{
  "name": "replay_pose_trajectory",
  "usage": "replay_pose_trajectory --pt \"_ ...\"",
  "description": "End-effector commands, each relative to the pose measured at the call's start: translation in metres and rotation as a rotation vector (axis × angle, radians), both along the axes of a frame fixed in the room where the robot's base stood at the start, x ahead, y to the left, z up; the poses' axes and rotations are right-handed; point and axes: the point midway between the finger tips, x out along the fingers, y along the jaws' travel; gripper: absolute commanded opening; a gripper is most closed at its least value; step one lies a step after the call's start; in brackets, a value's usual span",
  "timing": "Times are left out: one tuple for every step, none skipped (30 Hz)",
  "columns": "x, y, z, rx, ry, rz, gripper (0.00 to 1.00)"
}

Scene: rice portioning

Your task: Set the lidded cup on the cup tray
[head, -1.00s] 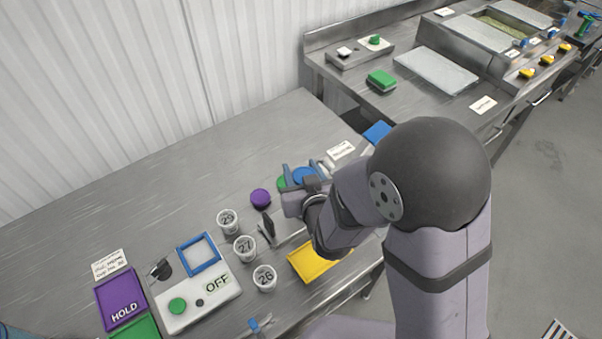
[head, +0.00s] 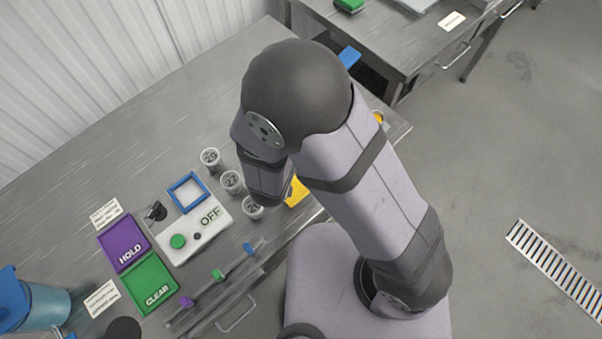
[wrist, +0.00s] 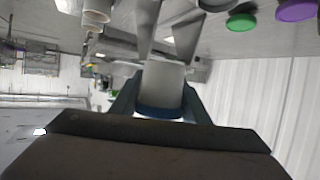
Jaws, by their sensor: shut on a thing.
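In the wrist view my gripper (wrist: 156,104) is shut on a pale cup (wrist: 163,84) with a blue lid (wrist: 160,112). One dark finger lies on each side of it, and the lid is at the lower end in this picture. In the head view my own arm hides the gripper and the held cup. A yellow tray (head: 297,193) is partly visible beside the arm near the bench's front edge. I cannot tell whether it is the cup tray.
Numbered cups, including 27 (head: 231,181), stand left of my arm. Beside them are a scale marked OFF (head: 205,222), a purple HOLD tray (head: 123,243) and a green CLEAR tray (head: 151,283). Green (wrist: 241,21) and purple (wrist: 296,10) lids show in the wrist view.

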Motion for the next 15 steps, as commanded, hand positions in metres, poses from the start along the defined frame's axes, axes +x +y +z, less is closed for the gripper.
replay_pose_trajectory --pt "-0.009 -0.004 -0.007 -0.004 0.002 -0.026 0.19" --pt "-0.013 -0.007 -0.010 -0.003 0.001 -0.044 0.19" --pt "-0.020 -0.011 -0.014 -0.004 0.001 -0.065 0.19" --pt "-0.024 -0.014 -0.017 -0.003 0.001 -0.079 0.19" --pt "-0.028 -0.017 -0.019 -0.003 0.001 -0.092 0.19" --pt "-0.032 -0.020 -0.020 -0.002 0.001 -0.106 0.19" --pt "-0.035 -0.022 -0.021 -0.002 0.001 -0.116 0.19" --pt "-0.037 -0.024 -0.022 -0.002 0.000 -0.123 0.19" --pt "-0.040 -0.026 -0.023 -0.001 0.000 -0.133 0.19" --pt "-0.041 -0.027 -0.023 0.000 0.000 -0.137 0.19" --pt "-0.042 -0.028 -0.023 0.000 0.000 -0.141 0.19" --pt "-0.043 -0.028 -0.023 0.000 0.000 -0.144 0.19" --pt "-0.044 -0.029 -0.023 0.000 0.000 -0.146 0.19" --pt "-0.044 -0.029 -0.023 0.000 0.000 -0.147 0.19" --pt "-0.044 -0.029 -0.024 0.000 0.000 -0.148 0.19"
